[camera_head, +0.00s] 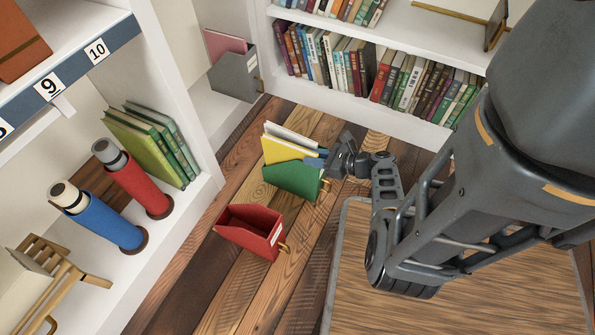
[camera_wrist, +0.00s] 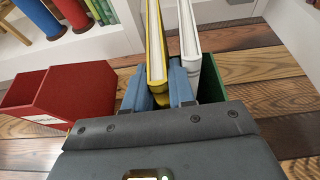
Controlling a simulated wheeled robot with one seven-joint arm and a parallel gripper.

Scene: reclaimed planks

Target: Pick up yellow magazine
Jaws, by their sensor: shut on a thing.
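The yellow magazine (camera_head: 283,151) stands upright in the green magazine holder (camera_head: 296,180) on the plank floor, beside a white magazine (camera_head: 291,134). In the wrist view the yellow magazine (camera_wrist: 155,48) is between the two blue fingertips of my gripper (camera_wrist: 158,86), which is shut on it. The white magazine (camera_wrist: 189,40) is just right of the yellow one, close to the right finger. The green holder (camera_wrist: 222,85) is partly hidden behind my gripper. I cannot tell whether the yellow magazine is lifted at all.
An empty red magazine holder (camera_head: 250,232) stands on the floor to the front left. A shelf with bottles (camera_head: 112,212) is at left, a bookcase (camera_head: 395,115) at the back. A wooden-topped, grey-edged surface (camera_head: 470,305) lies at lower right. Floor between the holders and shelves is clear.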

